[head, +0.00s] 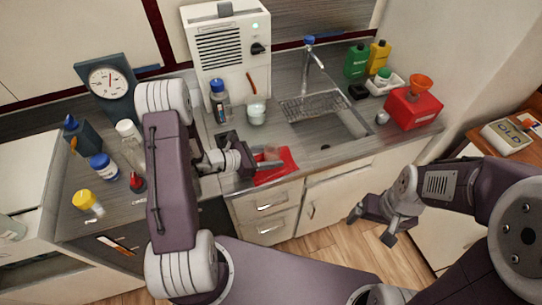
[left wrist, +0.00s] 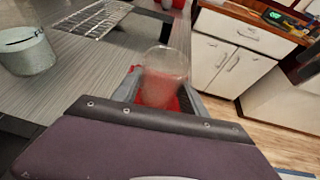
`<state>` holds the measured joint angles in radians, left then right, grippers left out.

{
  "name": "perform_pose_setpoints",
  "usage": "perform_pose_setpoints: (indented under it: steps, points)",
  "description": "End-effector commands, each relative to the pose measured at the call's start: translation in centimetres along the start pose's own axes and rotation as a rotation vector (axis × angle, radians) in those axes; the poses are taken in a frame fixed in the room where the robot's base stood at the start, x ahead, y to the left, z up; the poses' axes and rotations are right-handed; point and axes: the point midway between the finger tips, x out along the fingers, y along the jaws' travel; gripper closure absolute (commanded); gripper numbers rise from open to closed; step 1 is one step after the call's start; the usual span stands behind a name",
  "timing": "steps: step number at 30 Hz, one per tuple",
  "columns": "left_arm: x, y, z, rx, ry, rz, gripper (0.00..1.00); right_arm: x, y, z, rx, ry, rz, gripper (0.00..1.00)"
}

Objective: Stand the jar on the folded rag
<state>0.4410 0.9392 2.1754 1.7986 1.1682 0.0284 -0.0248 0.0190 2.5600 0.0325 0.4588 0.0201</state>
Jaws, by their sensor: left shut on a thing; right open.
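A clear glass jar (left wrist: 165,66) is between the fingers of my left gripper (head: 271,160), which is shut on it; it looks upright in the left wrist view. In the head view the jar is hard to make out against the red. The folded red rag (head: 284,171) lies at the counter's front edge, under and around the left gripper. Red shows through and below the jar in the left wrist view. I cannot tell whether the jar touches the rag. My right gripper (head: 374,225) is open and empty, low in front of the cabinets.
The sink (head: 340,130) with a wire rack (head: 313,104) is to the right. A red box with an orange funnel (head: 412,106) stands further right.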

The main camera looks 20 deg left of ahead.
Motion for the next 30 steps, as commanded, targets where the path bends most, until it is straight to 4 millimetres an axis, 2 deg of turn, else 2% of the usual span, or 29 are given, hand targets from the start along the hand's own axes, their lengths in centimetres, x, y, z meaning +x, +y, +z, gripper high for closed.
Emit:
perform_pose_setpoints:
  steps: [30]
  points:
    - [0.6,0.0,-1.5,0.000,0.000,0.000,0.97,1.5,0.0,0.2,0.000,0.000,0.000,0.12]
